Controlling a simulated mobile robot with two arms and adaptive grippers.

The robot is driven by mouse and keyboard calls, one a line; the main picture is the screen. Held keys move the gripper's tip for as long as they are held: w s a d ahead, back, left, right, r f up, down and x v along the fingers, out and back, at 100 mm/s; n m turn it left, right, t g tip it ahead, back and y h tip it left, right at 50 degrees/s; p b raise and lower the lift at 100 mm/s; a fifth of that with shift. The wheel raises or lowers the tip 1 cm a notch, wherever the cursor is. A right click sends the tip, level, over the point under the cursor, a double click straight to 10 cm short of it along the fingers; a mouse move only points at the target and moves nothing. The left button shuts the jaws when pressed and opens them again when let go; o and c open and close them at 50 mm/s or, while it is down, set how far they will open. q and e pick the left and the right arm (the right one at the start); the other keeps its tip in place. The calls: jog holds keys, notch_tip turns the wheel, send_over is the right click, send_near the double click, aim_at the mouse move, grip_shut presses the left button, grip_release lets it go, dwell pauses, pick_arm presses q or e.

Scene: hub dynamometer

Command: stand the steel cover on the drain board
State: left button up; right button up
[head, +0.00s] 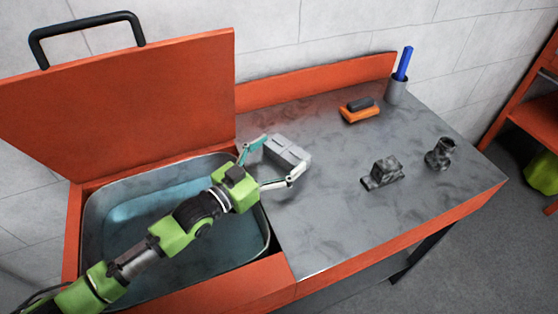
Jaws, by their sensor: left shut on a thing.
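The steel cover (290,150) is a light grey, box-like piece in the head view, at the left end of the drain board near the basin. My left gripper (276,161) reaches over the basin and is shut on the cover, with one finger on each side of it. The cover looks at or just above the board; I cannot tell whether it touches. The drain board (335,215) is a smudged grey metal top. The gripper hides part of the cover's near side. My right gripper is not in view.
The basin (115,205) of bluish liquid is open, its orange lid (130,95) raised behind. An orange-and-black brush-like block (360,110), a grey cup (397,92) with a blue item, a dirty block-shaped part (383,172) and a dirty round part (440,153) stand on the board. Its front middle is clear.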

pick_arm(q)
jog(key=shift+r, duration=0.2)
jog(key=shift+f, duration=0.2)
jog(key=o, duration=1.4)
jog(key=shift+f, duration=0.1)
jog(key=shift+o, duration=0.2)
jog(key=shift+r, duration=0.3)
jog(key=v, duration=1.2)
jog(key=shift+b, duration=0.45)
